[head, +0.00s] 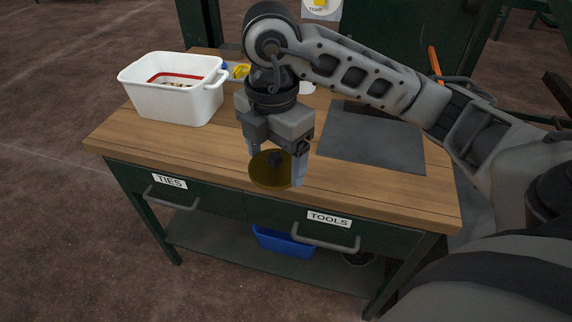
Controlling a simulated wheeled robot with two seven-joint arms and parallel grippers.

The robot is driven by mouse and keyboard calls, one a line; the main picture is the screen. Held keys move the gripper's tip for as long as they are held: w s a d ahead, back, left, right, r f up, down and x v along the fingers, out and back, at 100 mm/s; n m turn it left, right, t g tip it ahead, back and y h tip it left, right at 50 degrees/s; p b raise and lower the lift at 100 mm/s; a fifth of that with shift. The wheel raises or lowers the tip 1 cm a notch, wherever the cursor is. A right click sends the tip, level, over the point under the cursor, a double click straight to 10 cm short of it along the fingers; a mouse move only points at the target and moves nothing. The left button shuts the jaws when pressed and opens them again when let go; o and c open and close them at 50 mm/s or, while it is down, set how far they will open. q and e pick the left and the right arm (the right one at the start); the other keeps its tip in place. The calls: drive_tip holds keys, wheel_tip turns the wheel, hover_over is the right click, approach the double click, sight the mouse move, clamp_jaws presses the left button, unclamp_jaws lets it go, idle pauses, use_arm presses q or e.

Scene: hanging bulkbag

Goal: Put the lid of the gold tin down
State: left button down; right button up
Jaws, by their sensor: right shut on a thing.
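The gold lid (268,172) is a round, flat disc with a dark knob at its middle. My right gripper (279,170) is shut on the lid and points down over the front part of the wooden bench (200,157). The lid shows near the bench's front edge; I cannot tell whether it touches the top. The gold tin itself does not show clearly and may be hidden behind my right arm. My left gripper is not in view.
A white tub (172,103) stands at the bench's back left, with a yellow item (241,71) beside it. A dark grey mat (373,140) lies on the right. Drawers marked TIES (170,182) and TOOLS (327,220) are shut. A blue bin (283,242) sits below.

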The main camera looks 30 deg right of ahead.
drive_tip(key=m, duration=0.2)
drive_tip(key=shift+m, duration=0.4)
drive_tip(key=shift+d+m, duration=0.2)
drive_tip(key=shift+m, duration=0.1)
drive_tip(key=w+d+f, duration=0.2)
drive_tip(key=w+f, duration=0.1)
drive_tip(key=w+d+f, duration=0.6)
drive_tip(key=w, duration=0.1)
drive_tip(key=shift+d+p, duration=0.15)
drive_tip(key=shift+p, duration=0.2)
drive_tip(key=shift+w+d+f, duration=0.2)
drive_tip(key=shift+w+f, duration=0.05)
drive_tip(key=shift+f, duration=1.7)
